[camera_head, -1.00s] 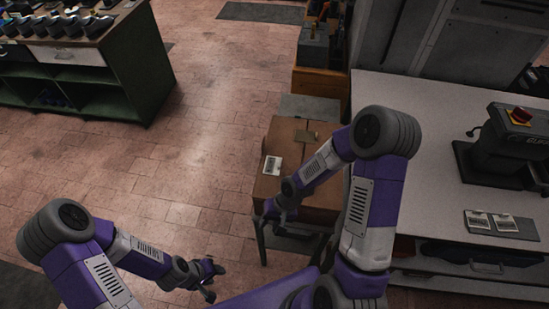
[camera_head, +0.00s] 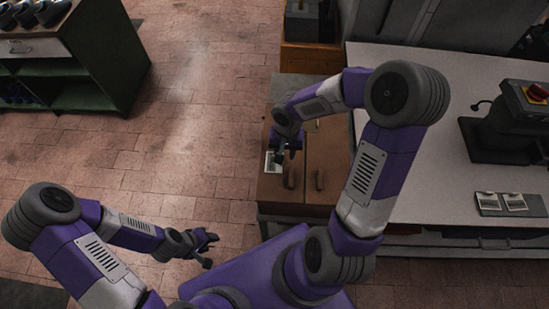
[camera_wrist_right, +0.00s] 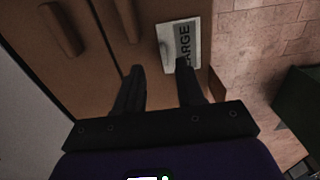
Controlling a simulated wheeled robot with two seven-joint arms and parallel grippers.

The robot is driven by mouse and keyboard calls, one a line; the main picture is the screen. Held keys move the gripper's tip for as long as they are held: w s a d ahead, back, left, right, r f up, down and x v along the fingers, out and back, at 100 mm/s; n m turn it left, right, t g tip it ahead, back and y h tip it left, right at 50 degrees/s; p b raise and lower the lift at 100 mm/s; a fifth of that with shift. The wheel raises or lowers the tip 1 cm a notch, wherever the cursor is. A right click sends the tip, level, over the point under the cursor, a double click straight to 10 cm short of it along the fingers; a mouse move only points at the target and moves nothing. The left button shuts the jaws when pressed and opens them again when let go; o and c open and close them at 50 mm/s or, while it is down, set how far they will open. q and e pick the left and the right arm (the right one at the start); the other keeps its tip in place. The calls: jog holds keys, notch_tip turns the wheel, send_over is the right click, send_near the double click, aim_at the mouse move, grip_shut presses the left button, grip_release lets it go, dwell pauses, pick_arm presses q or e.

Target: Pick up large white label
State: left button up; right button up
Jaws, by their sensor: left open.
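The large white label (camera_head: 271,162) lies flat at the left edge of a brown wooden cabinet top. In the right wrist view the label (camera_wrist_right: 168,38) shows dark lettering reading "ARGE"; one finger covers its lower part. My right gripper (camera_head: 286,157) is over the label's right side, pointing down. In the wrist view my right gripper (camera_wrist_right: 160,67) is open and empty, its right finger in front of the label and its left finger beside it. I cannot tell whether it touches. My left gripper (camera_head: 208,249) is open and empty over the floor at lower left.
The brown cabinet (camera_head: 322,190) has raised handles near the label. A pale worktable (camera_head: 440,190) with a dark machine (camera_head: 512,125) and a small plate of labels (camera_head: 510,205) stands to the right. A green shelf (camera_head: 100,75) is far left. Floor between is clear.

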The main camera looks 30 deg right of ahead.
jog(key=f, duration=0.2)
jog(key=a+f, duration=0.1)
jog(key=f, duration=0.1)
jog(key=shift+s, duration=0.2)
jog(key=shift+f+b, duration=0.3)
jog(key=shift+f, duration=0.15)
grip_shut()
